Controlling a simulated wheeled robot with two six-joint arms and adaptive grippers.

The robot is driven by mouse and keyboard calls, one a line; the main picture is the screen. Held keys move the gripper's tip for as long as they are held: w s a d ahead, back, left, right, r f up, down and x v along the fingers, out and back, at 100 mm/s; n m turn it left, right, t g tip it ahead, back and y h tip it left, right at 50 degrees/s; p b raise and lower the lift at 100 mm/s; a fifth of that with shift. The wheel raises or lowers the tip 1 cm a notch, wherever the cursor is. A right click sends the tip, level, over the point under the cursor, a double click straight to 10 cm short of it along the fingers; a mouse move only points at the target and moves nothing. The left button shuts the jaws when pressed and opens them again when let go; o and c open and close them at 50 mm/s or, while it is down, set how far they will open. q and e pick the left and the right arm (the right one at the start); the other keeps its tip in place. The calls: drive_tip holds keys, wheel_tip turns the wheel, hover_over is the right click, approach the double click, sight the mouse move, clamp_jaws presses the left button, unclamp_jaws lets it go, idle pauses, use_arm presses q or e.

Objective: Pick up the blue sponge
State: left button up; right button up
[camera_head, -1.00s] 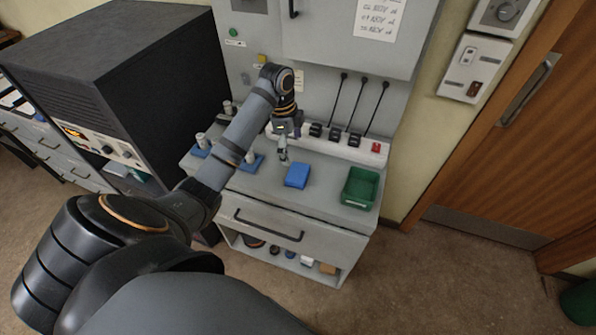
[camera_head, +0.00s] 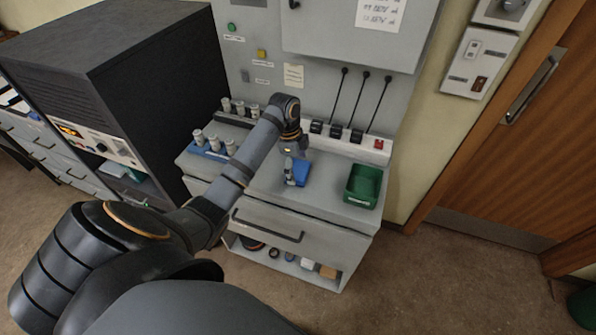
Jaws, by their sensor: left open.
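The blue sponge (camera_head: 302,172) lies on the grey counter (camera_head: 262,186), left of the green bin. My left gripper (camera_head: 291,180) points down at the sponge's left side and covers part of it. Its jaws are open. I cannot tell whether the fingers touch the sponge or straddle it. My right gripper is not in view.
A green bin (camera_head: 363,186) stands at the counter's right end. A blue rack (camera_head: 209,150) with several pale cylinders is at the left. A power strip (camera_head: 350,146) with several plugs and hanging cables runs along the back. A handled drawer (camera_head: 268,228) is below.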

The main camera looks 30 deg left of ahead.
sight(299, 170)
use_arm(q)
drive_tip(key=shift+f, duration=0.15)
drive_tip(key=c, duration=0.8)
drive_tip(key=shift+c, duration=0.2)
drive_tip(key=shift+w+r+b, duration=0.1)
drive_tip(key=shift+r+b, duration=0.25)
drive_tip(key=shift+r, duration=0.1)
wheel_tip(299, 170, up, 3)
drive_tip(key=shift+d, duration=0.1)
drive_tip(key=s+d+r+p, duration=0.9)
drive_tip(key=s+d+p, duration=0.1)
drive_tip(key=p, duration=0.4)
drive_tip(key=shift+w+r, duration=0.1)
